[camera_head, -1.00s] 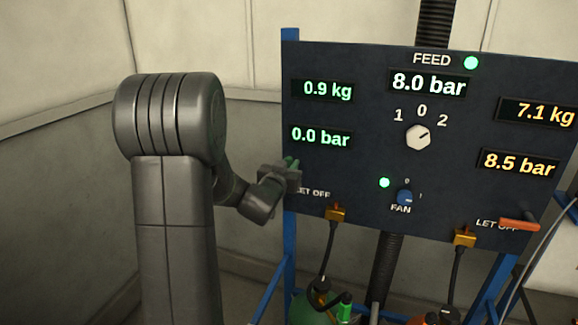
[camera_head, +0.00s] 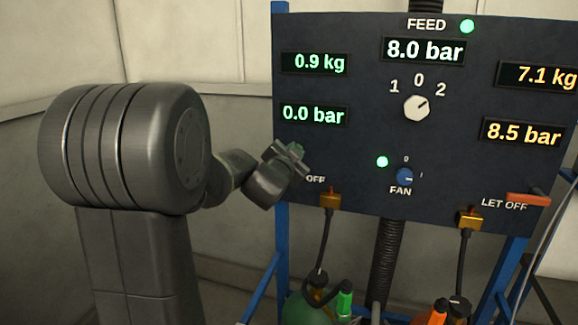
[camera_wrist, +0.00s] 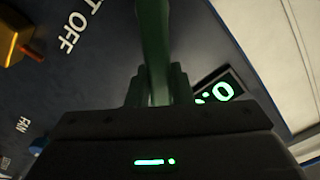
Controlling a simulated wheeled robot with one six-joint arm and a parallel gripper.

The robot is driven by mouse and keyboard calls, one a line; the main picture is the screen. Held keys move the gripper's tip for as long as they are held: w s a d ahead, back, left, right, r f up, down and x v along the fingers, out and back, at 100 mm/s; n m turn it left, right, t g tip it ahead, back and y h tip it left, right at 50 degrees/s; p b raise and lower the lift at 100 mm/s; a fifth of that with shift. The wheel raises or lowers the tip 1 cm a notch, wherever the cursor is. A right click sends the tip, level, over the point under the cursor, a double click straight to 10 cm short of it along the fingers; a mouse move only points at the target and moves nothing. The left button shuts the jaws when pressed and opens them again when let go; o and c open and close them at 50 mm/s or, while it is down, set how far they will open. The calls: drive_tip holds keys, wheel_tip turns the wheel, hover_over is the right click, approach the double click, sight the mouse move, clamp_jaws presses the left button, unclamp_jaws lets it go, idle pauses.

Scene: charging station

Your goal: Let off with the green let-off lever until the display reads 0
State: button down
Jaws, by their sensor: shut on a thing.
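The green let-off lever (camera_wrist: 155,40) runs between the fingers of my gripper (camera_wrist: 158,88) in the wrist view, and the gripper is shut on it. In the head view my gripper (camera_head: 288,154) is at the lower left of the panel, hiding part of the LET OFF label. Only a little green of the lever shows there. The green pressure display (camera_head: 314,115) above it reads 0.0 bar. It is partly seen, turned, in the wrist view (camera_wrist: 216,92).
The dark panel (camera_head: 350,165) also carries a 0.9 kg display (camera_head: 315,63), the feed display at 8.0 bar (camera_head: 424,50), a white selector knob (camera_head: 417,108), a blue fan knob (camera_head: 404,176) and an orange lever (camera_head: 528,199). The orange-lit displays read 7.1 kg and 8.5 bar. Bottles stand below.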

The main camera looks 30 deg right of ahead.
drive_tip(key=f+m+b, duration=0.1)
drive_tip(key=m+b, duration=0.1)
drive_tip(key=s+f+m+b, duration=0.1)
drive_tip(key=b, duration=0.1)
drive_tip(key=d+f+m+b, duration=0.1)
drive_tip(key=m+b, duration=0.1)
drive_tip(key=shift+s+d+f+m+b, duration=0.1)
drive_tip(key=shift+s+m+b, duration=0.15)
drive_tip(key=shift+m+b, duration=0.05)
drive_tip(key=shift+s+d+f+m+b, duration=0.1)
drive_tip(key=shift+f+m+b, duration=0.4)
drive_tip(key=shift+m+b, duration=0.55)
drive_tip(key=shift+s+f+m+b, duration=0.1)
drive_tip(key=shift+f+m+b, duration=0.35)
drive_tip(key=shift+m+b, duration=0.55)
drive_tip(key=shift+m, duration=0.25)
drive_tip(key=c, duration=1.3)
unclamp_jaws()
drive_tip(key=p+v, duration=0.1)
drive_tip(key=v, duration=1.2)
drive_tip(key=shift+s+a, duration=0.2)
drive_tip(key=shift+a, duration=0.15)
drive_tip(key=shift+w+d, duration=0.1)
drive_tip(key=shift+d, duration=0.05)
